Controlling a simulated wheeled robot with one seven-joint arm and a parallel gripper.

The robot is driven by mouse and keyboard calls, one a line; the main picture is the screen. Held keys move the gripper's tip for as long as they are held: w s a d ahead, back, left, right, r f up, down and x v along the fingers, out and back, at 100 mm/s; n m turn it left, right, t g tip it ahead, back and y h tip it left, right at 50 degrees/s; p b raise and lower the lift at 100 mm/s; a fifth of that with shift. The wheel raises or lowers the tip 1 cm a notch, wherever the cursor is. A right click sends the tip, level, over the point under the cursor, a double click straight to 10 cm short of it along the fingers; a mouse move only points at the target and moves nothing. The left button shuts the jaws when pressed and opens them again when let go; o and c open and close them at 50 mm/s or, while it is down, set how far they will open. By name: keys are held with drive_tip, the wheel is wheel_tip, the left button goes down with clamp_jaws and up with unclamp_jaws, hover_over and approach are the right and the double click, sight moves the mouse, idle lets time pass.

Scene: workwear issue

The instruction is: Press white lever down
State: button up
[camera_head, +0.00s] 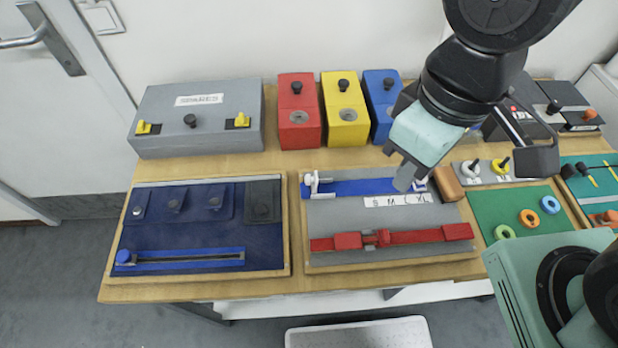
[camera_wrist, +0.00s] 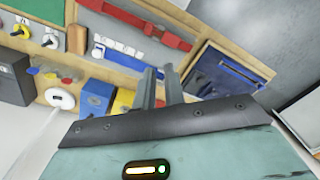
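A white lever (camera_head: 470,169) sits on a small grey panel at the right of the bench, beside a yellow lever (camera_head: 500,165). Both also show at the upper left of the wrist view, the white lever (camera_wrist: 51,38) and the yellow lever (camera_wrist: 21,29). My gripper (camera_head: 405,181) hangs left of the white lever, above the back of the grey board. In the wrist view my gripper (camera_wrist: 159,72) has a narrow gap between its fingers and nothing in it. The levers' exact tilt is too small to tell.
The grey board (camera_head: 350,214) holds a red strap (camera_head: 410,237) and a white clamp (camera_head: 312,183). A brown block (camera_head: 447,184) lies between my gripper and the levers. Red, yellow (camera_head: 344,120) and blue boxes stand behind. A green board (camera_head: 485,205) with coloured rings lies in front of the levers.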

drive_tip(key=w+a+f+n+p, duration=0.1)
drive_tip(key=w+n, duration=0.1)
drive_tip(key=w, duration=0.1)
drive_tip(key=w+a+f+n+p, duration=0.1)
drive_tip(key=w+a+f+n, duration=0.1)
drive_tip(key=w, duration=0.1)
drive_tip(key=w+a+f+n+p, duration=0.1)
drive_tip(key=w, duration=0.2)
drive_tip(key=shift+w+a+f+n+t+y, duration=0.15)
drive_tip(key=shift+a+f+n+t+y, duration=0.15)
drive_tip(key=shift+a+f+n+t, duration=0.1)
clamp_jaws()
drive_tip(key=w+a+f+n+y+p, duration=0.1)
drive_tip(key=w+a+f+n+y, duration=0.1)
drive_tip(key=a, duration=0.2)
drive_tip(key=w+a+f+n+g+y+p, duration=0.1)
drive_tip(key=a+f+n, duration=0.1)
drive_tip(key=a+n, duration=0.1)
drive_tip(key=shift+w+a+f+y, duration=0.35)
drive_tip(key=shift+f+y, duration=0.05)
drive_tip(key=shift+f, duration=0.1)
